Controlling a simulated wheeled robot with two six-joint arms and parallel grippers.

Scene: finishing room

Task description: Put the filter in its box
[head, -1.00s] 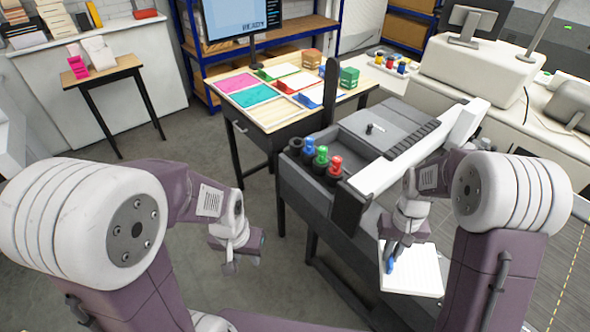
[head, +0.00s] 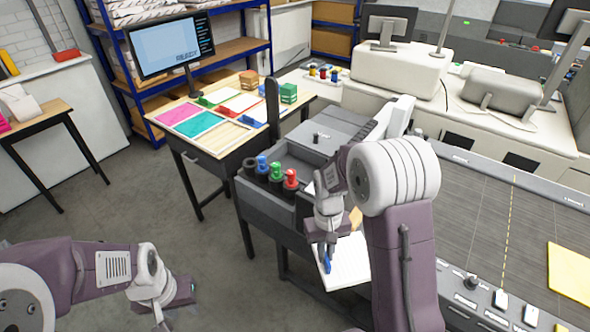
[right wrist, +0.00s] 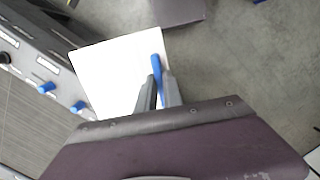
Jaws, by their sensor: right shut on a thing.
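A flat white square panel (head: 350,262), which looks like the filter, hangs low beside the grey machine. My right gripper (head: 326,250) is shut on the blue piece at its edge. In the right wrist view the panel (right wrist: 112,72) lies beyond the fingers (right wrist: 160,84), over the floor. My left gripper (head: 180,298) is at the lower left, over the floor and away from the panel; its fingers are too unclear to tell open or shut. I cannot make out which thing is the filter's box.
The grey machine (head: 262,212) holds black, blue, green and red bottles. A wooden table (head: 238,142) with coloured sheets stands behind it. A dark conveyor (head: 470,215) with a yellow sheet (head: 570,272) is at the right. Open floor (head: 120,205) lies at the left.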

